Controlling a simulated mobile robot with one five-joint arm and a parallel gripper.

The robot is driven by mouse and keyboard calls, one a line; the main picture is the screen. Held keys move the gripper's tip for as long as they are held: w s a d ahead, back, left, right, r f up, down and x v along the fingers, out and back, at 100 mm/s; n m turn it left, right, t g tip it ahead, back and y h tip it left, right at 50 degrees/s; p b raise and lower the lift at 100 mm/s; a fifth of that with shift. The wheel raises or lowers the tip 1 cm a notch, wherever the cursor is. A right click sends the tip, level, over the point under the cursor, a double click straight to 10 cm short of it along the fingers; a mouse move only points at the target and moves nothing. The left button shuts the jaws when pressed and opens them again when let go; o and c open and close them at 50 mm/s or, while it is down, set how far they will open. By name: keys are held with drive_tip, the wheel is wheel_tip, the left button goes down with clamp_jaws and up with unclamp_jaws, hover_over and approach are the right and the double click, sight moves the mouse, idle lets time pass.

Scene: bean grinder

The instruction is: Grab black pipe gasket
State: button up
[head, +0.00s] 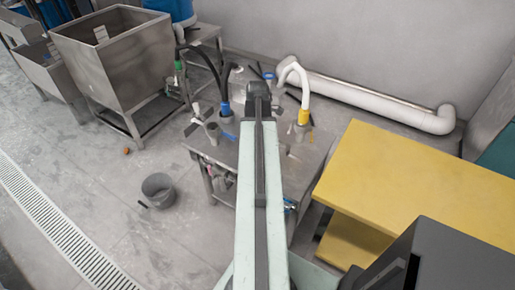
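I cannot make out a black pipe gasket for certain; any such part is too small to tell or hidden by my arm. A metal table (312,160) with pipe fittings stands in the middle. On it a black hose ends in a blue connector (225,109), and a white hose (300,80) ends in a yellow connector (303,117). A short grey pipe stub (212,130) stands at the table's left. My pale arm reaches up over the table and covers its middle. My gripper does not show beyond the arm's dark far end.
A yellow bench (420,185) stands close on the right, with a dark box in front of it. A thick white pipe (375,100) runs along the back wall. A steel hopper (115,60) stands at left. A grey bucket (160,190) sits on open floor near a drain grate (60,225).

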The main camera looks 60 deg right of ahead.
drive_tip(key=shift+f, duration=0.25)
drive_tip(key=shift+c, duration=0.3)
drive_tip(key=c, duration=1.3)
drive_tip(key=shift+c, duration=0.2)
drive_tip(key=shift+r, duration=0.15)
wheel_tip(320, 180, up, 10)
drive_tip(key=p, duration=1)
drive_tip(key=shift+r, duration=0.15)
